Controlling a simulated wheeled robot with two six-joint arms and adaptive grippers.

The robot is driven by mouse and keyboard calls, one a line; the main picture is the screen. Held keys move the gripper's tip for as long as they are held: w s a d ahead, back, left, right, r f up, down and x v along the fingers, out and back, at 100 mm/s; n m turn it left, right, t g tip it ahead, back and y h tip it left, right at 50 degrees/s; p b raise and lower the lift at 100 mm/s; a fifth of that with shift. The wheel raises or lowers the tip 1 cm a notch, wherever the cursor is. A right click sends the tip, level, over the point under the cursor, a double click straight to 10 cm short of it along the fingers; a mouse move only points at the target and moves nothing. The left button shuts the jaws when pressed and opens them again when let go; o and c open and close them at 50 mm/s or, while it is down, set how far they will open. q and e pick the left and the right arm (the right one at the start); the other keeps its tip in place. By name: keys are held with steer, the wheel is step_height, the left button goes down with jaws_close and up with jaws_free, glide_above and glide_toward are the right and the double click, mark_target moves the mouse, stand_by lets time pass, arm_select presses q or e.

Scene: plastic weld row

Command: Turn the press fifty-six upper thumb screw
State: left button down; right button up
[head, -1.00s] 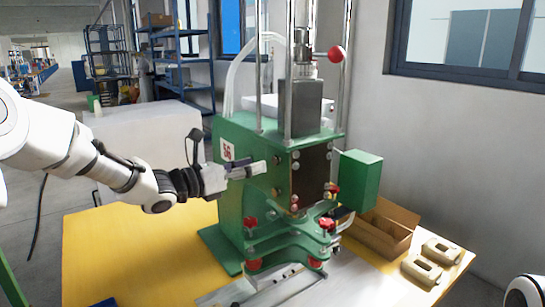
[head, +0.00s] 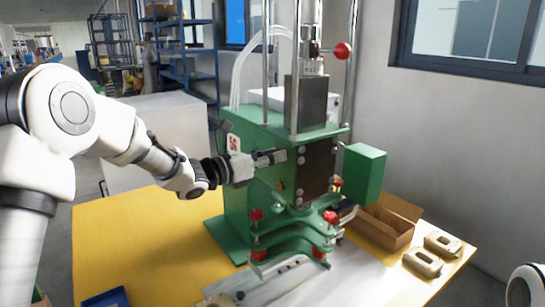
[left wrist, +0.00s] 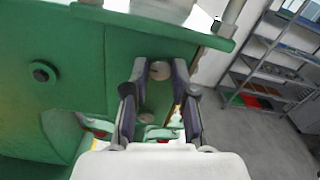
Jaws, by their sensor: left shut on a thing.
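The green press (head: 240,190) carries a label reading 56 and stands on the yellow table. My left gripper (head: 281,156) reaches its front from the left and is shut on the upper thumb screw. In the left wrist view this screw (left wrist: 160,70) is a round pale head between the two fingertips (left wrist: 160,76). In the head view the fingers mostly hide it. A lower round screw (head: 280,186) sits beneath the fingers; another round head (left wrist: 146,117) shows lower between the fingers in the left wrist view. My right gripper is out of view.
Red knobs (head: 256,215) sit on the press's lower plates. A green box (head: 363,174) juts out at its right. A cardboard box (head: 388,235) and two tan parts (head: 423,262) lie on the table's right. A blue tray (head: 106,299) is at the front left.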

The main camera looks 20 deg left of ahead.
arm_select(q)
steer(key=shift+f, duration=0.15)
steer(key=n+p, duration=0.3)
steer(key=n, duration=0.8)
steer(key=n+p, duration=0.3)
steer(key=n, duration=0.9)
steer(key=n+p, duration=0.3)
steer(key=n, duration=0.8)
steer(key=shift+w+d+r, duration=0.1)
steer(key=shift+w+r, duration=0.05)
steer(key=shift+r, duration=0.15)
steer(key=shift+n, duration=0.4)
